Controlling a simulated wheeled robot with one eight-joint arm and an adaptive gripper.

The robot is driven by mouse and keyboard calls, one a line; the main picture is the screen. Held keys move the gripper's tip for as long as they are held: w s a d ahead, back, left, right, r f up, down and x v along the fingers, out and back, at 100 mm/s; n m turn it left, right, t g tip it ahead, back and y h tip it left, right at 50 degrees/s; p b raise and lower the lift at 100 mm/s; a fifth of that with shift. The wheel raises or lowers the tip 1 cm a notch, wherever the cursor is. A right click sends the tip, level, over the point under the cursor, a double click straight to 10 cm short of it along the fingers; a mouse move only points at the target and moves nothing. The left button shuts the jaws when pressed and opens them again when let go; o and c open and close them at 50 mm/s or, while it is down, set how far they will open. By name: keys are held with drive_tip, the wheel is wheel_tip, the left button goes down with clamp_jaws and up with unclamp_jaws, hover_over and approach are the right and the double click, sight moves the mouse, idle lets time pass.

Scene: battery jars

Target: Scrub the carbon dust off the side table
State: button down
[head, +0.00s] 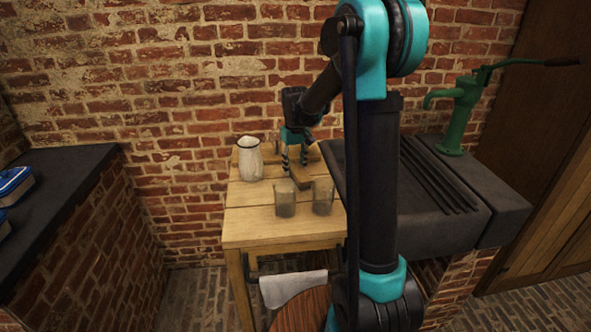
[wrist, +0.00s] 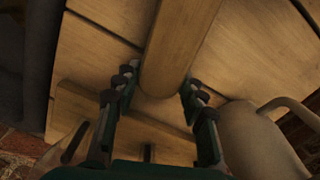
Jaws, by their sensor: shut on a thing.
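The side table (head: 245,228) is pale wooden planks, and its top also shows in the wrist view (wrist: 245,60). My gripper (head: 294,162) is over the table's back part, fingers pointing down. In the head view a brown wooden piece (head: 303,180), which looks like a brush, extends from below the fingers toward the front. I cannot tell whether it touches the tabletop. I cannot make out carbon dust on the bare planks.
A pale jug (head: 250,162) stands left of my gripper, close by in the wrist view (wrist: 250,140). Two greyish glass jars (head: 285,203) (head: 323,200) stand in front. A dark sink (head: 440,205) adjoins on the right. A cloth (head: 292,287) hangs at the table's front. The tabletop's front left is clear.

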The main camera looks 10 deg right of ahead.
drive_tip(key=shift+w+f, duration=0.1)
drive_tip(key=shift+w, duration=3.45)
drive_tip(key=shift+r, duration=0.2)
drive_tip(key=shift+w+r, duration=0.15)
drive_tip(key=shift+r, duration=1.2)
drive_tip(key=shift+s+r, duration=0.2)
drive_tip(key=shift+r, duration=1.35)
drive_tip(key=shift+r, duration=0.15)
drive_tip(key=shift+r, duration=1.35)
